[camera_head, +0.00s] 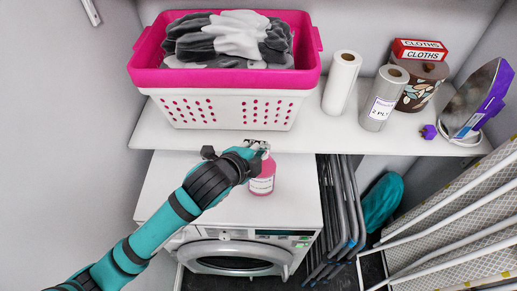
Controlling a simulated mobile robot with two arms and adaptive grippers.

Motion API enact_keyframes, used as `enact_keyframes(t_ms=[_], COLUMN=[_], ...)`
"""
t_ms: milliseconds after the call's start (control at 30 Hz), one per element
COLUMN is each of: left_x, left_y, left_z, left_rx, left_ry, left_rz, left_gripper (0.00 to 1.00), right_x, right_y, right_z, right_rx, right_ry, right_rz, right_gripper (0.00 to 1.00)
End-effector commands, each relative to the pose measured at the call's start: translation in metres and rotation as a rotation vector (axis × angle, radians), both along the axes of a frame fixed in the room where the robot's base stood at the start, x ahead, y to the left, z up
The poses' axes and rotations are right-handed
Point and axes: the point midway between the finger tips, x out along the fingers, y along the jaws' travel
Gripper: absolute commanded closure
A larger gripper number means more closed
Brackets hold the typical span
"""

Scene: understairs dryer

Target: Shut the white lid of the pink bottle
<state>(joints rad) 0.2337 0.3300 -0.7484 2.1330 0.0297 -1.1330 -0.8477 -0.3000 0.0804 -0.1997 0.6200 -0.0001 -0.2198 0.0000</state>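The pink bottle (262,183) stands upright on top of the white dryer (296,200), just in front of the shelf. It has a white label on its front. My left arm comes in from the lower left, and my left gripper (257,147) is at the top of the bottle. The gripper covers the bottle's top, so I cannot tell how the white lid stands or whether the fingers touch it. The fingers are too small and overlapped to show whether they are open or shut. My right gripper is not in view.
A shelf (350,136) runs behind and above the dryer. Folded dark chairs (340,205) and an ironing board (450,230) stand at right.

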Motion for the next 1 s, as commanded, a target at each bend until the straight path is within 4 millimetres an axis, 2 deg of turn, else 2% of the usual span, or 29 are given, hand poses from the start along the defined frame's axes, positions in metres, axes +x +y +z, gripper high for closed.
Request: enact_keyframes(t_ms=[33, 100, 600, 800, 1000], left_x=[-0.003, -0.006, -0.014, -0.014, -0.013], left_y=[0.0, 0.0, 0.0, 0.0, 0.0], left_z=[-0.012, -0.017, -0.042, -0.044, -0.043], left_rx=[0.0, 0.001, -0.003, -0.001, -0.001], left_ry=[-0.043, -0.108, -0.509, -0.596, -0.637], left_rz=[0.0, -0.002, 0.002, 0.003, 0.003], left_gripper=[1.0, 1.0, 1.0, 1.0, 1.0], right_x=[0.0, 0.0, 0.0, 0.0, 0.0], right_y=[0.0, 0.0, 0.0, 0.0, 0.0], right_z=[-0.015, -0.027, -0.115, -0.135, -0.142], right_rx=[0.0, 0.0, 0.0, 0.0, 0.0], right_ry=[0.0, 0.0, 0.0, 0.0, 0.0], right_rz=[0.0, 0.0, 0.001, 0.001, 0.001], right_gripper=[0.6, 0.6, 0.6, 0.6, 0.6])
